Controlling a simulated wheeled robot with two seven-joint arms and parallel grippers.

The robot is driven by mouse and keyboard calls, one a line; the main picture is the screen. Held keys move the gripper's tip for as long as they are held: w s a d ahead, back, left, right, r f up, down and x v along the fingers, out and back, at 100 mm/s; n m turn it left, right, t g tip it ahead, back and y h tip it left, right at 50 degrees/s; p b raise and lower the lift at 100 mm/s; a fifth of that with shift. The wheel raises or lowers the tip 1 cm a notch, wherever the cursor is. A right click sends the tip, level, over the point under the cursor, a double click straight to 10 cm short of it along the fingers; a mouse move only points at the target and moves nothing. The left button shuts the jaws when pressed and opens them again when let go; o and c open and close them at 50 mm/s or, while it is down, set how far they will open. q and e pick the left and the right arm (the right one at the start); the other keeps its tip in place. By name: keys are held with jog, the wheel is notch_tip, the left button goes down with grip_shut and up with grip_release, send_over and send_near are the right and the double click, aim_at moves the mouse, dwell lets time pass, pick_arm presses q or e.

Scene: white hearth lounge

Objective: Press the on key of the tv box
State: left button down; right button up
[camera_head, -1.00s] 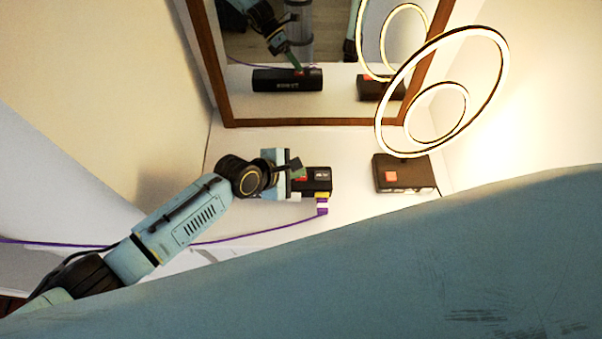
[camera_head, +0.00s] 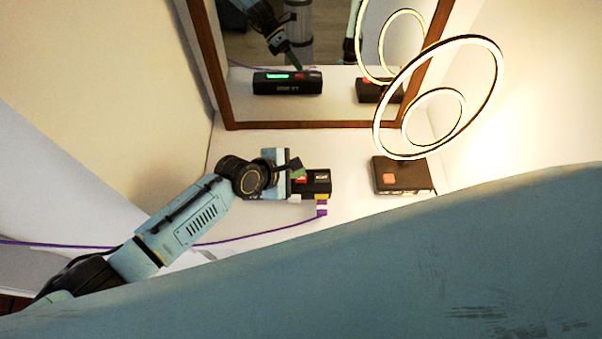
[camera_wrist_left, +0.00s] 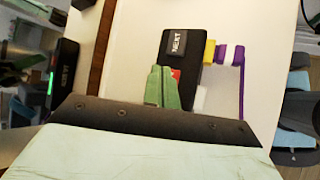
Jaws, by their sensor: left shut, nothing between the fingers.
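The tv box (camera_head: 322,186) is a black box on the white shelf, partly hidden behind my left gripper (camera_head: 298,173). It has a red key, a label, and a yellow plug with a purple cable (camera_head: 321,209). In the left wrist view the box (camera_wrist_left: 183,50) shows the label "NEXT". My left gripper (camera_wrist_left: 162,70) is shut and empty, its green fingertips over the edge of the red key (camera_wrist_left: 175,74); contact is hard to tell. A green display (camera_head: 278,76) glows on the box's mirror reflection. My right gripper is not in view.
A wood-framed mirror (camera_head: 316,124) stands behind the shelf. A ring lamp (camera_head: 499,75) on a black base (camera_head: 402,178) with a red button stands to the right. Bare white shelf (camera_head: 352,180) lies between box and lamp base.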

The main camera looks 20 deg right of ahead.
aim_at(297, 180)
pick_arm(q)
notch_tip(297, 180, up, 3)
jog(key=p, duration=0.3)
jog(key=shift+f, duration=0.2)
notch_tip(297, 180, up, 2)
jog(key=shift+r+p, duration=0.2)
jog(key=shift+p, duration=0.75)
jog(key=shift+f, duration=0.1)
